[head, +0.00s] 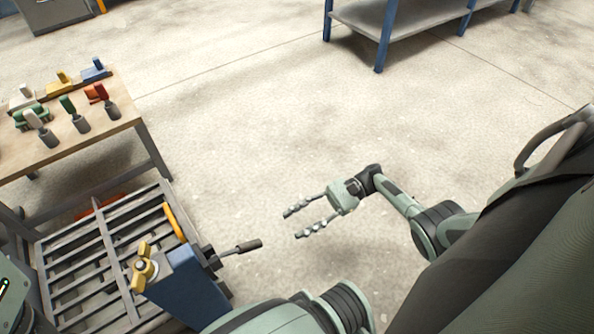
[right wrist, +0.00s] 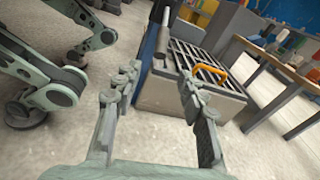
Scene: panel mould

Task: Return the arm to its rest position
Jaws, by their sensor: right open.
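My right gripper (head: 298,224) is in the middle of the head view, over bare floor, with its two fingers spread apart and nothing between them. In the right wrist view its open fingers (right wrist: 153,90) frame the floor and the slatted mould frame beyond. My right arm reaches in from the right side of the head view. My left gripper is not in view.
A slatted metal frame (head: 107,232) stands at lower left, with a blue block (head: 188,290) and a dark-handled lever (head: 240,248) at its right. A wooden table (head: 125,113) bears several coloured tools. A blue-legged shelf (head: 383,40) stands far back. The middle floor is clear.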

